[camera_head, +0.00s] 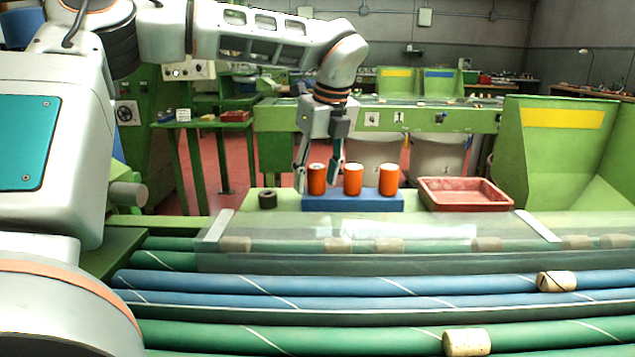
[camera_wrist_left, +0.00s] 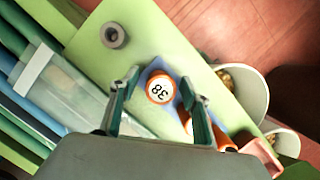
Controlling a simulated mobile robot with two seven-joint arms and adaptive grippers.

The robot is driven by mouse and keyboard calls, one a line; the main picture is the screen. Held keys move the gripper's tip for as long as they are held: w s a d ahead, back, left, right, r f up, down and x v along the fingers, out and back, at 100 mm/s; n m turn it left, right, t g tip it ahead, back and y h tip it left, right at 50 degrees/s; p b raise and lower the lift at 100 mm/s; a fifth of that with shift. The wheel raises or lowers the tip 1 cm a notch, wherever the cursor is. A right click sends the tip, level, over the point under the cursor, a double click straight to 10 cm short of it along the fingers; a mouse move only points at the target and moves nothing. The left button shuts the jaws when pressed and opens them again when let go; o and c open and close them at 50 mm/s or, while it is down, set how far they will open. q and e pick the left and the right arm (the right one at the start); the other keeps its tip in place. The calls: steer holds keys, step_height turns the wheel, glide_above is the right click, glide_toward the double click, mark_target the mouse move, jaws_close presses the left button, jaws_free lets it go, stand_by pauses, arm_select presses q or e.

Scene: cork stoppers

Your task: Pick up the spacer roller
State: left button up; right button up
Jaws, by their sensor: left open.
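Three orange rollers stand upright in a row on a blue block (camera_head: 345,205): the left roller (camera_head: 317,182), the middle roller (camera_head: 353,180) and the right roller (camera_head: 388,180). My left gripper (camera_head: 319,176) points down, open, with a finger on each side of the left roller. In the left wrist view, this roller's white top (camera_wrist_left: 160,89) reads 38 and lies between the spread fingers (camera_wrist_left: 159,79). The right finger partly hides the middle roller there. I cannot tell whether either finger touches. My right gripper is not in view.
A dark ring (camera_head: 267,198) lies left of the block, and a red tray (camera_head: 465,194) stands to its right. In front are a clear cover (camera_head: 340,228) and blue and green conveyor rollers with cork stoppers (camera_head: 467,342). A green hopper (camera_head: 555,150) rises at right.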

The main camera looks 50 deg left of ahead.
arm_select(q)
steer(key=c, duration=1.2)
steer(key=shift+c, duration=0.2)
steer(key=shift+r, duration=0.15)
